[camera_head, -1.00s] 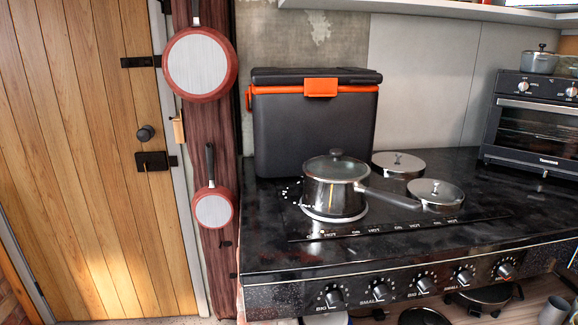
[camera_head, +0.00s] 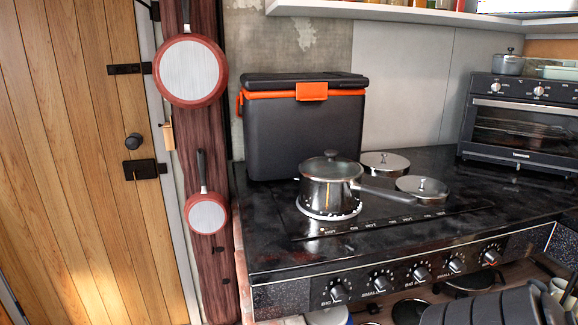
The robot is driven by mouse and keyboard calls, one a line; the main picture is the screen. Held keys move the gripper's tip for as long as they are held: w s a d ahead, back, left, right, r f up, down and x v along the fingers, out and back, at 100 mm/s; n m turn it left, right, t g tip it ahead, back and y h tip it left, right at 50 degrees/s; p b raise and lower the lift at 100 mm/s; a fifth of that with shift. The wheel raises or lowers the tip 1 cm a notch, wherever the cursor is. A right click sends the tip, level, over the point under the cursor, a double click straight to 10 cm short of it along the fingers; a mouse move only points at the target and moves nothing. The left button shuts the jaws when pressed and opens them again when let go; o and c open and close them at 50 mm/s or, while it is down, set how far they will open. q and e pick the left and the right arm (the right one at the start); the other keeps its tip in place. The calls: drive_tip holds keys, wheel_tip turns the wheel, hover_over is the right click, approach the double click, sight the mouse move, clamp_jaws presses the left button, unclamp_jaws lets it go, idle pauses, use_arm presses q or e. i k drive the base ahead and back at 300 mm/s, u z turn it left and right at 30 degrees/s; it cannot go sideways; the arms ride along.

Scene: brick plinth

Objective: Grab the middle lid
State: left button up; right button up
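Three round lids show on the black stove top. A glass lid with a dark knob (camera_head: 331,167) sits on a steel saucepan (camera_head: 328,194), whose long handle points right. A flat silver lid with a small knob (camera_head: 385,161) lies behind, between the other two from left to right. Another silver lid (camera_head: 422,186) lies at the right, near the end of the saucepan handle. All three lids are uncovered by any gripper. Neither gripper's fingers are in view.
A dark cooler box with orange trim (camera_head: 306,128) stands behind the saucepan. An oven (camera_head: 520,120) stands at the back right. Knobs line the stove's front (camera_head: 400,278). A dark ribbed shape (camera_head: 490,308), possibly part of my arm, fills the lower right corner.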

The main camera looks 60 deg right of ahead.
sight(330, 167)
drive_tip(key=i, duration=2.8)
drive_tip(key=z, duration=3.5)
